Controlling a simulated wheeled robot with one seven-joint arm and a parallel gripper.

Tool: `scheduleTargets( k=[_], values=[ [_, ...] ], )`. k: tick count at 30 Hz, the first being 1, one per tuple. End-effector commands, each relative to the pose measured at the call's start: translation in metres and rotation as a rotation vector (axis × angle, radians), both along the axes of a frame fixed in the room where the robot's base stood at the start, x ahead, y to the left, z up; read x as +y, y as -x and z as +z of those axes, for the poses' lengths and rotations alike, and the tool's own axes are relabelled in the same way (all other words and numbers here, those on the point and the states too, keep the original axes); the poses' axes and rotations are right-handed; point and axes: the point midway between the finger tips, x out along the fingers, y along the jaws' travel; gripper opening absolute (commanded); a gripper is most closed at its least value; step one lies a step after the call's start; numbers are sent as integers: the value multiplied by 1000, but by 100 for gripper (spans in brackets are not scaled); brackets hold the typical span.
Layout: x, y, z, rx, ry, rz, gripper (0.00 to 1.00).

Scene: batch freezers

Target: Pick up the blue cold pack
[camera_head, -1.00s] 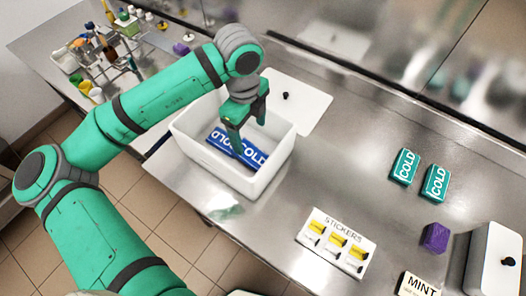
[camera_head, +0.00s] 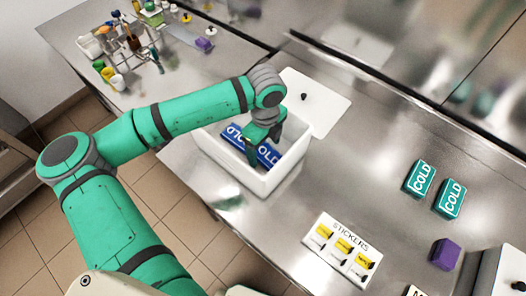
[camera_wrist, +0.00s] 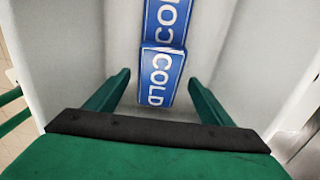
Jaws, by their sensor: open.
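Two blue cold packs with white lettering lie end to end in a white open bin (camera_head: 229,172). The nearer pack (camera_wrist: 160,77) is in the middle of the wrist view, and it shows in the head view (camera_head: 268,155). The farther pack (camera_wrist: 166,20) runs out of the top of the wrist view; it also shows in the head view (camera_head: 236,136). My gripper (camera_head: 265,148) is open and reaches down into the bin. In the wrist view its fingers (camera_wrist: 159,80) stand on either side of the nearer pack, with gaps. I cannot tell their height above it.
The bin walls rise close around my gripper. A white lid (camera_head: 316,103) lies behind the bin. Two teal cold packs (camera_head: 420,178), a purple block (camera_head: 445,254) and a sticker sheet (camera_head: 341,249) lie to the right on the steel counter. Bottles (camera_head: 133,40) stand at the far left.

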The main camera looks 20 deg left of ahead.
Motion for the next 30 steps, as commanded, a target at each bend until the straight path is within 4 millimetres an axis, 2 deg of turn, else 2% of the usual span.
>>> scheduleTargets(
  k=[3,9,10,15,16,17,18,25,30],
  values=[
    [0,0,-7,-1,1,0,75],
    [1,0,-7,-1,1,2,75],
    [1,0,-7,-1,1,3,73],
    [3,1,-7,-1,0,6,32],
    [3,1,-7,-1,0,6,26],
    [3,1,-7,-1,0,6,26],
    [3,1,-7,-1,0,6,22],
    [3,1,-5,-1,0,6,22],
    [3,0,4,-1,-1,4,22]
  ],
)
